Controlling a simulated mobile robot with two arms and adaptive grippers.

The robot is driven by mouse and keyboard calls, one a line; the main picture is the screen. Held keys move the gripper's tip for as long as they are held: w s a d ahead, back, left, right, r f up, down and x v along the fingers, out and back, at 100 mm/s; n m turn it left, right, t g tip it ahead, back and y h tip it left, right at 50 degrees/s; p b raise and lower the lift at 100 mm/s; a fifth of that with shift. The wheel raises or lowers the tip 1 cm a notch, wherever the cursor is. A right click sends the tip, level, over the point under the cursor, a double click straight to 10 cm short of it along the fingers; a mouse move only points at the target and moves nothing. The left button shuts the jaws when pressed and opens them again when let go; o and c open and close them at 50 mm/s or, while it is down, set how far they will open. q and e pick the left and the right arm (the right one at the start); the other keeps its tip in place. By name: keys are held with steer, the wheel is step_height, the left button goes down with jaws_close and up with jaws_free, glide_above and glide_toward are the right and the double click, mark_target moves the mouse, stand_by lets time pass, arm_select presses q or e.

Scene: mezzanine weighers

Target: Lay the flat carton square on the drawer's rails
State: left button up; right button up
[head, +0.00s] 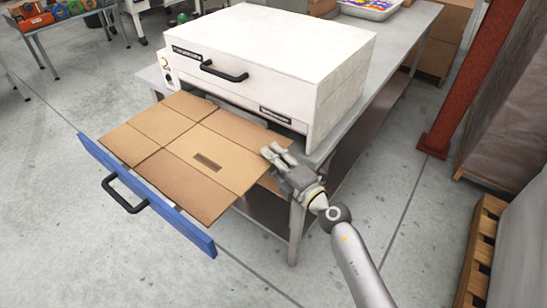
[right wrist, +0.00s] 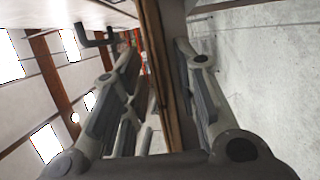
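The flat brown carton (head: 178,172) lies over the pulled-out drawer in the head view, with a dark slot-like mark near its middle. The drawer's blue front (head: 150,198) stands along the carton's near left side. The rails are mostly hidden under the carton. My right gripper (head: 273,153) is at the carton's right edge. In the right wrist view the carton (right wrist: 158,70) shows nearly edge-on between the fingers, close to the right-hand one. A gap shows beside the left-hand finger, so the gripper looks open. My left gripper is not in view.
The white machine (head: 270,55) stands on a grey bench (head: 400,45) behind the drawer. A black handle (head: 122,195) sticks out from the blue front. A red-brown post (head: 465,85) and a wooden pallet (head: 483,245) stand at the right. The floor in front is clear.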

steer(key=v, duration=1.2)
steer(key=d+f+m+h, duration=0.2)
steer(key=d+f+m, duration=0.15)
steer(key=f, duration=0.55)
steer(key=d+f+m+h, duration=0.25)
steer(key=f+m, duration=0.25)
steer(key=f, duration=0.3)
steer(key=s+d+f+m+g+h, duration=0.2)
steer(key=s+d+f+m, duration=0.3)
steer(key=f, duration=0.6)
steer(key=s+d+f+m+g+h, duration=0.1)
steer(key=s+f+m+g+h, duration=0.2)
steer(key=s+f, duration=0.55)
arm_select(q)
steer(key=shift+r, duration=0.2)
arm_select(e)
steer(key=s+d+f+m+g, duration=0.1)
steer(key=s+f+m+g, duration=0.1)
steer(key=s+f, duration=0.4)
steer(key=s+d+f+m+g+h, duration=0.1)
steer(key=s+f, duration=0.5)
steer(key=s, duration=0.8)
steer(key=s+d+f+m+g, duration=0.2)
steer(key=s+f+g, duration=0.3)
steer(key=s, duration=0.5)
steer(key=shift+s+f+m+g, duration=0.25)
steer(key=shift+f+m, duration=0.2)
steer(key=shift+m, duration=0.3)
steer(key=shift+w+d+h, duration=0.15)
steer(key=shift+h, duration=0.1)
